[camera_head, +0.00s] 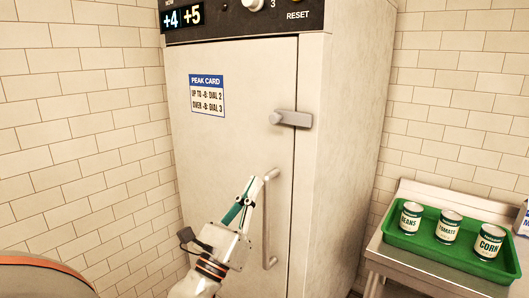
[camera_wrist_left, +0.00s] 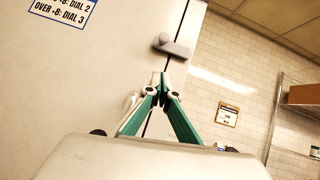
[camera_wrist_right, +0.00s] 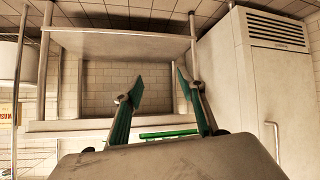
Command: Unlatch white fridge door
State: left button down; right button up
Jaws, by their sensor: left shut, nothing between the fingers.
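The white fridge (camera_head: 240,150) stands with its door flush against the body. A grey latch (camera_head: 290,118) lies level across the door's right edge, and a vertical bar handle (camera_head: 267,220) is below it. My left gripper (camera_head: 251,182) is shut and empty, pointing up in front of the door, just left of the handle's top and below the latch. In the left wrist view the latch (camera_wrist_left: 171,46) is just beyond the closed fingertips (camera_wrist_left: 160,78); contact cannot be told. My right gripper (camera_wrist_right: 160,84) shows only in its wrist view, open and empty, facing a shelf.
A green tray (camera_head: 413,250) with cans of beans (camera_head: 410,219), tomato (camera_head: 446,227) and corn (camera_head: 488,243) sits on a metal table at the right. A peak card (camera_head: 207,96) is on the door. The control panel (camera_head: 225,17) is above. Tiled walls flank the fridge.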

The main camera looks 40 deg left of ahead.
pick_arm(q)
jog(key=p, duration=0.6)
send_near(289, 119)
jog(key=w+a, duration=0.2)
jog(key=r+p, duration=0.1)
jog(key=a+r+p, duration=0.1)
jog(key=p, duration=0.1)
jog(key=shift+w, duration=0.4)
jog(key=shift+w+r+m, duration=0.1)
jog(key=shift+m, duration=0.2)
jog(key=shift+a+r+m+h, duration=0.1)
jog(key=shift+r+m+h, duration=0.1)
jog(key=shift+m+h, duration=0.6)
